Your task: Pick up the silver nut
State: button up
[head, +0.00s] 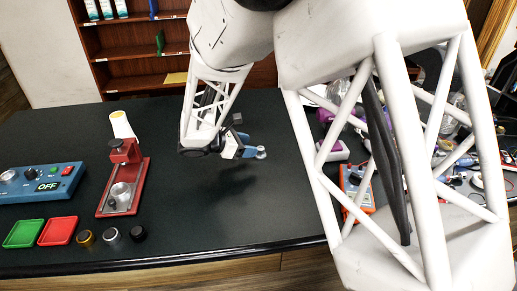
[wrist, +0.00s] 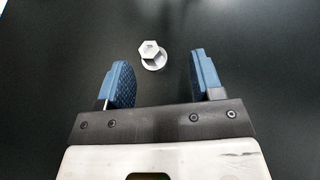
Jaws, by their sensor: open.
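The silver nut (wrist: 152,55) has a hexagonal top and a wider round base. In the wrist view it lies on the dark tabletop, just beyond and between my fingertips, a little nearer the left finger. My gripper (wrist: 160,75) is open, with its blue fingers apart and nothing between them. In the head view my gripper (head: 248,150) is above the right-middle of the table, and a small silvery piece (head: 261,152), seemingly the nut, shows at its fingertips. I cannot tell whether the fingers touch it.
On the left are a blue control box (head: 40,182), a red device (head: 124,185) and green (head: 25,233) and red (head: 58,231) trays. Gold (head: 85,237), silver (head: 111,234) and black (head: 138,233) round parts stand near the front edge. Clutter fills the right; the table's middle is clear.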

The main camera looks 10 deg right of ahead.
aim_at(261, 148)
jog(key=shift+w+a+f+n+t, duration=0.4)
jog(key=shift+w+a+f+n, duration=0.25)
jog(key=shift+w+a, duration=0.2)
jog(key=shift+h, duration=0.3)
jog(key=shift+d, duration=0.15)
jog(key=shift+x, duration=1.2)
jog(key=shift+f, duration=0.1)
jog(key=shift+s+f+x, duration=0.1)
jog(key=shift+x, duration=1.2)
jog(key=shift+s+f+x, duration=0.1)
jog(key=shift+f+x, duration=0.05)
jog(key=shift+x, duration=1.1)
jog(key=c, duration=1)
jog(key=shift+r, duration=0.1)
jog(key=shift+c, duration=0.2)
